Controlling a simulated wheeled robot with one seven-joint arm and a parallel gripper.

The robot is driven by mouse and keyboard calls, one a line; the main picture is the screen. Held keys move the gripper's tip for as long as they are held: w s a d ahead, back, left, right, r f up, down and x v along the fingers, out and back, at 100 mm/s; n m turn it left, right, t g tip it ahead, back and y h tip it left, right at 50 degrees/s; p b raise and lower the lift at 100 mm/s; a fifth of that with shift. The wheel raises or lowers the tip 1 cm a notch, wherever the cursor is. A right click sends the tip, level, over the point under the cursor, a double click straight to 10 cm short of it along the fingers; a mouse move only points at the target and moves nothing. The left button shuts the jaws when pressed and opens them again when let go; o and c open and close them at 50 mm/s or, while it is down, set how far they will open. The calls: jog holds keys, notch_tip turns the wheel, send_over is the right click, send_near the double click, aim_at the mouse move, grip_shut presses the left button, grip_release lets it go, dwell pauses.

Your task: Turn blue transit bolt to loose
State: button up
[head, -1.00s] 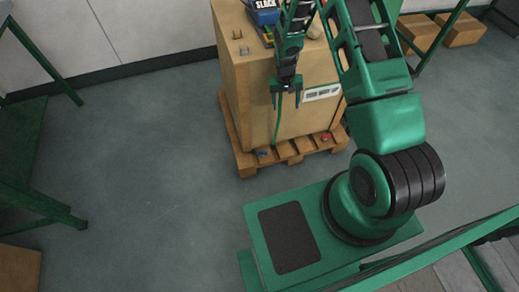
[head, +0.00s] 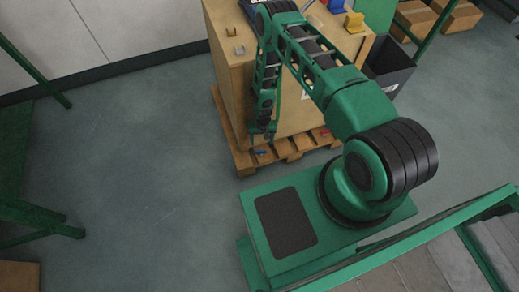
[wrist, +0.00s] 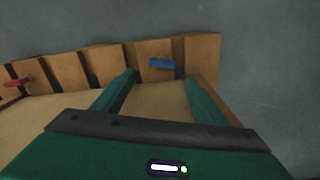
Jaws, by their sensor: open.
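The blue transit bolt (head: 261,152) is at the front left corner of the wooden pallet (head: 243,160), under the large wooden crate (head: 230,85). In the wrist view the blue bolt (wrist: 162,64) lies ahead, between the lines of my two fingers and beyond their tips. My gripper (head: 262,136) is open and empty, pointing down close above the bolt. Its fingers (wrist: 158,82) stand apart in the wrist view and do not appear to touch the bolt. A red bolt (wrist: 17,83) is on the same pallet edge; it also shows in the head view (head: 325,132).
The crate's front wall rises right beside my arm. A yellow object (head: 354,22) sits on the crate top, and a dark bin (head: 390,70) stands to its right. The grey floor (head: 150,150) left of the pallet is clear.

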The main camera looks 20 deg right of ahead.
aim_at(261, 151)
jog(key=f, duration=1)
jog(key=shift+a+f, duration=0.15)
jog(key=shift+a, duration=0.1)
jog(key=c, duration=1.1)
jog(key=shift+o, duration=0.2)
